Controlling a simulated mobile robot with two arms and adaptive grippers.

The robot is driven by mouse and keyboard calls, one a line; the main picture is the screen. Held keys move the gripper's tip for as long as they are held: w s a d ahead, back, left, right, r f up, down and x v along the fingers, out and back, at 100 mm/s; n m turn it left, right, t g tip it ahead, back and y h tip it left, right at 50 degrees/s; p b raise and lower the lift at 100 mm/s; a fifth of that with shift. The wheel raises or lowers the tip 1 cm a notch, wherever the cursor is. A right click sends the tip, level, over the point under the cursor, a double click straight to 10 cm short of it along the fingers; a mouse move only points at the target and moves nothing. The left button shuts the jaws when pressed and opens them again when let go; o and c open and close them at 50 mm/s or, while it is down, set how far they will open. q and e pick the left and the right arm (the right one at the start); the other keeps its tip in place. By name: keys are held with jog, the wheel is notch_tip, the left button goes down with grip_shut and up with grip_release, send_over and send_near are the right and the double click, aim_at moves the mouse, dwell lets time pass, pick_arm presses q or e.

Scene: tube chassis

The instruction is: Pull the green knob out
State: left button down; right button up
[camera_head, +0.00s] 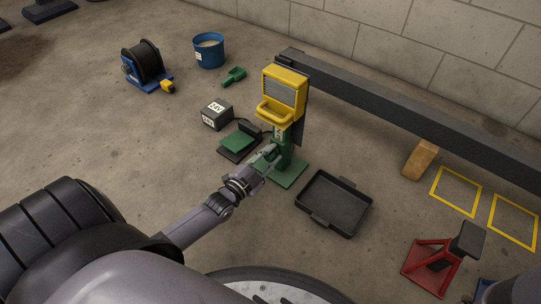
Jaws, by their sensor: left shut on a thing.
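A green stand (289,170) with a flat green foot rises under a yellow box (284,92) that has a yellow handle. My left gripper (271,154) reaches in from the lower left and is shut at the front of the stand, on the green knob. The knob is mostly hidden by the fingers and too small to make out, so I cannot tell how far out it sits. My right gripper is not in view.
A black tray (337,226) lies right of the stand, and a pedal with a green top (238,139) lies left of it. A 24V box (217,115), blue bucket (209,60) and cable reel (146,66) stand behind. A dark beam (420,110) runs right. A red jack stand (432,265) stands lower right.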

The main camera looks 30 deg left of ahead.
aim_at(268, 159)
pick_arm(q)
jog(key=s+p, duration=0.2)
jog(key=shift+s+a+r, duration=0.1)
jog(key=shift+s, duration=0.45)
jog(key=shift+f, duration=0.2)
jog(key=c, duration=1.3)
grip_release()
jog(key=s, duration=1.2)
jog(key=shift+a, duration=0.45)
